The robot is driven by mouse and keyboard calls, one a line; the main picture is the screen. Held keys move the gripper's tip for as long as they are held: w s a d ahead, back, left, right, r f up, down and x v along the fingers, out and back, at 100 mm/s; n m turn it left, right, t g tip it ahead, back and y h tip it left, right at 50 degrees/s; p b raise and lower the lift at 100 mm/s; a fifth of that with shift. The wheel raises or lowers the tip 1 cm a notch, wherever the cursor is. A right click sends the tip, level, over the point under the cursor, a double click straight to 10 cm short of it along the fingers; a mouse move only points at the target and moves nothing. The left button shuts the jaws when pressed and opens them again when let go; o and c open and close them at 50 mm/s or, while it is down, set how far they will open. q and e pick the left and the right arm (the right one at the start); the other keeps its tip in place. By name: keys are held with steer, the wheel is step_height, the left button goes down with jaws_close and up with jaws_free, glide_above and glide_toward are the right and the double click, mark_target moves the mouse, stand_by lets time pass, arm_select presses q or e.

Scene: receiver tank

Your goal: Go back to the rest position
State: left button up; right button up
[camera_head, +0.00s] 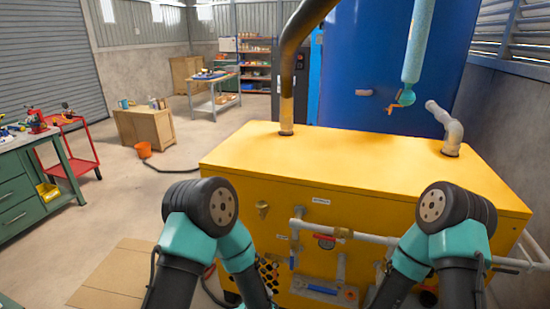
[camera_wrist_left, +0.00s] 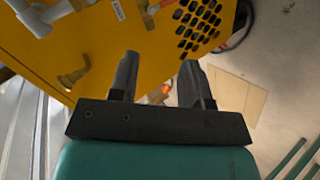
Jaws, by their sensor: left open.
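My left gripper (camera_wrist_left: 158,77) is open and empty in the left wrist view, its two dark fingers apart. It points toward the front of the yellow receiver unit (camera_head: 370,160), close to a brass fitting (camera_wrist_left: 73,78) and a perforated vent (camera_wrist_left: 198,25). I cannot tell the exact gap. In the head view both of my arms are bent in front of the unit, with their elbows raised. Their lower links run out of the bottom of the picture, so neither gripper shows there. The unit's front carries a white pipe (camera_head: 365,237) with a red-handled valve (camera_head: 325,237).
A dark vertical pipe (camera_head: 287,90) and a grey elbow pipe (camera_head: 447,130) rise from the unit's top. Open floor lies left of the unit.

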arm_select(q)
steer(key=s+a+f+m+g, duration=0.3)
steer(key=s+a+f+g, duration=0.1)
steer(key=s+a, duration=0.5)
steer(key=s+a+f+m+g, duration=0.4)
steer(key=s+a+g, duration=0.2)
steer(key=s+a, duration=0.3)
steer(key=shift+s+a+m, duration=0.15)
steer(key=shift+a+m, duration=0.1)
steer(key=shift+m, duration=0.05)
